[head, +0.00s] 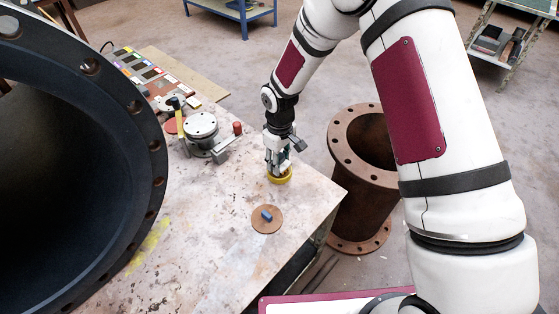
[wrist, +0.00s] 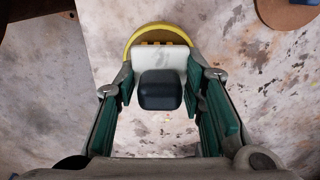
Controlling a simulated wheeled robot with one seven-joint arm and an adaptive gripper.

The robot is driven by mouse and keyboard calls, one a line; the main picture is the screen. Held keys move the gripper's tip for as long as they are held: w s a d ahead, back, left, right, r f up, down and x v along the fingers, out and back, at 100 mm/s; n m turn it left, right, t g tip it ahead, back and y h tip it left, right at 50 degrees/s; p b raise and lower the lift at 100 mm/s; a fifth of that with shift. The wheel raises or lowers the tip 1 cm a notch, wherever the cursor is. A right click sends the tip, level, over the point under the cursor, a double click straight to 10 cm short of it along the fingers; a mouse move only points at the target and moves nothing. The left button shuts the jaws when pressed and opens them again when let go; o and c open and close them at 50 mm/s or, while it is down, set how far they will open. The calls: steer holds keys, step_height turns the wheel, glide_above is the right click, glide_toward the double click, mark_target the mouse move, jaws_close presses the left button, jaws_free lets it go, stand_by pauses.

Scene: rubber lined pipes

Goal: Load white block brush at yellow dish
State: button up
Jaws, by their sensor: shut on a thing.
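The yellow dish (head: 279,175) sits on the table near its right edge. My gripper (head: 279,162) points down right over it. In the wrist view the yellow dish (wrist: 162,29) shows as a rim beyond the fingertips. My gripper, in the wrist view (wrist: 160,85), is shut on the white block brush (wrist: 160,57), which has a dark handle (wrist: 161,90) facing the camera. The white block lies across the dish's opening in the wrist view, and its far edge overlaps dark and orange patches. Whether the brush touches inside the dish is hidden.
A round brown disc (head: 267,221) with a blue block (head: 266,215) lies nearer on the table (head: 215,250). A grey metal fixture (head: 202,128) stands to the left. A large dark flanged pipe (head: 150,130) fills the left. A rusty flanged pipe (head: 345,205) stands beyond the table's right edge.

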steer(key=shift+r+p, duration=1.35)
steer(key=shift+r, duration=1.95)
